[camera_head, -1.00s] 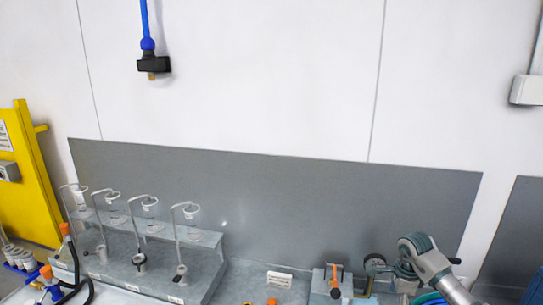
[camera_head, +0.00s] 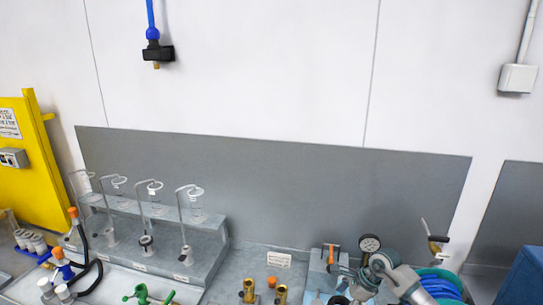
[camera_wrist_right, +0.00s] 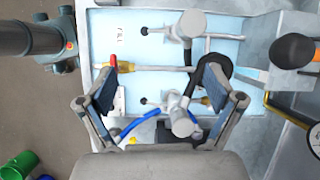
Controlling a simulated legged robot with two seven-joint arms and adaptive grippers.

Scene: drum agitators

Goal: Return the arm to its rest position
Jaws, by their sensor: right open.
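My right arm (camera_head: 398,280) shows at the lower right of the head view, grey with dark teal bands, in front of the bench equipment. In the right wrist view my right gripper (camera_wrist_right: 163,78) has its two fingers spread wide apart, with nothing held between them. Below and between the fingers is a pale blue tray (camera_wrist_right: 150,55) with metal rods and valve-like fittings, and a blue hose (camera_wrist_right: 140,124). I cannot tell from this view how far the fingertips are above it. My left gripper is in neither current view.
A grey stepped rack (camera_head: 205,262) with several hooked stirrers stands at the left. Brass fittings (camera_head: 249,290), a pressure gauge (camera_head: 370,243) and a coiled green-blue hose (camera_head: 440,282) crowd the bench. A yellow panel (camera_head: 40,185) is at far left.

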